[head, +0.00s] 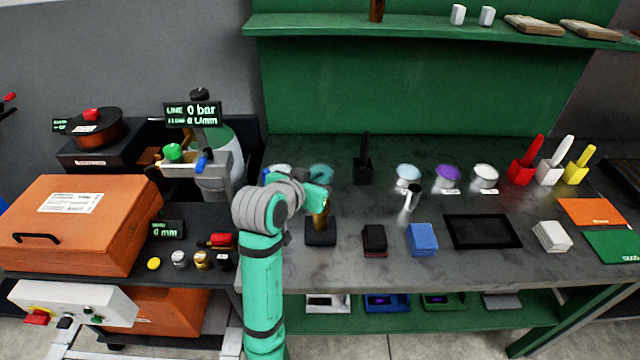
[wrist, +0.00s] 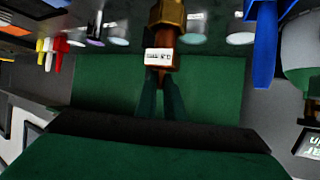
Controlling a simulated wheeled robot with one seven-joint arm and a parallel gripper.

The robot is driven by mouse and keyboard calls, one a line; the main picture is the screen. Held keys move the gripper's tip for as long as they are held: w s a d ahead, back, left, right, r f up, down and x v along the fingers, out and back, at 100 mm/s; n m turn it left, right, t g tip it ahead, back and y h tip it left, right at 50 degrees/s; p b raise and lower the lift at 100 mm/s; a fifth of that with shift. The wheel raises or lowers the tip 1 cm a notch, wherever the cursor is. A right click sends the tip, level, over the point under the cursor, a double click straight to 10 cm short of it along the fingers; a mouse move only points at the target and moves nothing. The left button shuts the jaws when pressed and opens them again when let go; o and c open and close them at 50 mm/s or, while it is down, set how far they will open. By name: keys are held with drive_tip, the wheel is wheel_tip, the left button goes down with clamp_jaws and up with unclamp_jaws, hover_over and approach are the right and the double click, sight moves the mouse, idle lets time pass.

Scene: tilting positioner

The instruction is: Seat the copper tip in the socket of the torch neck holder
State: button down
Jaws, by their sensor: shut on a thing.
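My gripper (head: 318,192) is above the bench, over a small black block (head: 320,237) that looks like the torch neck holder. A brass-brown upright piece (head: 320,222) stands between the gripper and the block. In the wrist view my gripper's dark fingers (wrist: 160,92) are shut on the copper tip (wrist: 160,40), which carries a small white label. A brass hexagonal part (wrist: 168,14) shows at the tip's far end. The gripper and arm hide part of this place in the head view. I cannot tell whether the tip is in the socket.
A dark block (head: 375,240) and a blue block (head: 422,239) stand to the right. A black cup with a rod (head: 363,170) and several round pots are behind. An orange case (head: 80,225) and a gas cylinder (head: 222,150) are at left.

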drive_tip(key=shift+f, duration=0.75)
drive_tip(key=shift+f, duration=0.15)
drive_tip(key=c, duration=1.9)
unclamp_jaws()
drive_tip(key=shift+o, duration=0.2)
drive_tip(key=shift+s+r, duration=0.15)
drive_tip(key=shift+r, duration=0.1)
drive_tip(key=v, duration=1.1)
drive_tip(key=shift+s, duration=0.3)
drive_tip(key=shift+a+r, duration=0.15)
